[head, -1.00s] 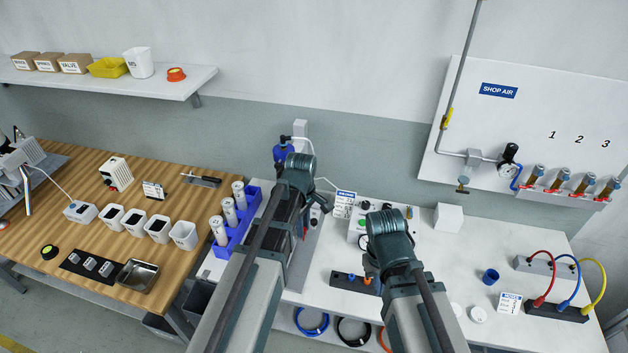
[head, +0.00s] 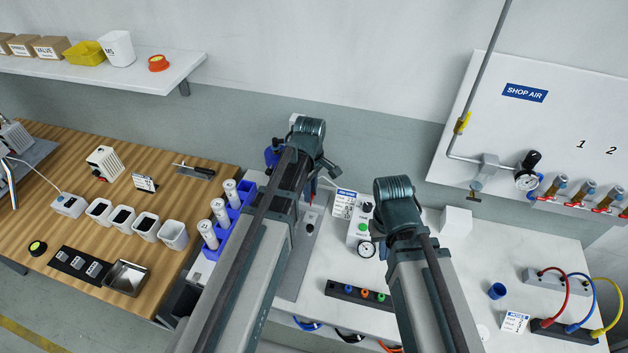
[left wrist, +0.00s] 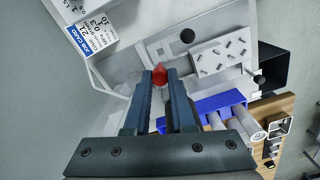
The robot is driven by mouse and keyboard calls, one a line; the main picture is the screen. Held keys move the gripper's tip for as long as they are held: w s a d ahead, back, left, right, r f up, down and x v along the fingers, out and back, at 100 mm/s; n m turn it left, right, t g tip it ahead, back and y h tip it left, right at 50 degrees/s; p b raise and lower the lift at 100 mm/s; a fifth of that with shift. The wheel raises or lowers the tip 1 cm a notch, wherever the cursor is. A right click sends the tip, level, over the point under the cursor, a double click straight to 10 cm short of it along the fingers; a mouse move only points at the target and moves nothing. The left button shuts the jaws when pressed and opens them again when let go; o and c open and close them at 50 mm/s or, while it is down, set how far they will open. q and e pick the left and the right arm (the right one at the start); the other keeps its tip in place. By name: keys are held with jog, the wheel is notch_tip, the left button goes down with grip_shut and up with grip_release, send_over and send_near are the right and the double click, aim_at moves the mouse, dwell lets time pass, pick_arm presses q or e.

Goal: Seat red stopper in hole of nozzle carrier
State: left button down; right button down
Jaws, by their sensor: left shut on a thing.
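In the left wrist view my left gripper (left wrist: 159,76) is shut on the red stopper (left wrist: 159,96), a small red piece between the two dark fingers. Its red tip shows at the fingertips, above a pale grey surface. A dark round spot (left wrist: 188,36) lies beyond the fingertips, slightly right; I cannot tell whether it is the nozzle carrier's hole.
A blue rack with white cylinders (head: 236,206) stands left of my left arm. A job card (head: 344,203) and a gauge box (head: 361,230) stand between the arms. A dark strip (head: 335,288) with coloured plugs lies in front.

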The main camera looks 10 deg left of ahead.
pick_arm(q)
jog(key=shift+s, duration=0.1)
jog(key=b, duration=0.5)
send_over(311, 209)
jog(key=s, duration=0.2)
jog(key=shift+s+d+f, duration=0.1)
jog(key=shift+d+f, duration=0.05)
jog(key=shift+f, duration=1.15)
jog(key=shift+s+d+f, duration=0.1)
jog(key=shift+f, duration=1.15)
jog(key=shift+f+b, duration=0.2)
jog(key=shift+b, duration=0.1)
jog(key=shift+f+b, duration=1.9)
jog(key=shift+b, duration=0.05)
jog(key=c, duration=0.7)
grip_release()
jog(key=shift+w+r, duration=0.1)
jog(key=shift+r, duration=0.1)
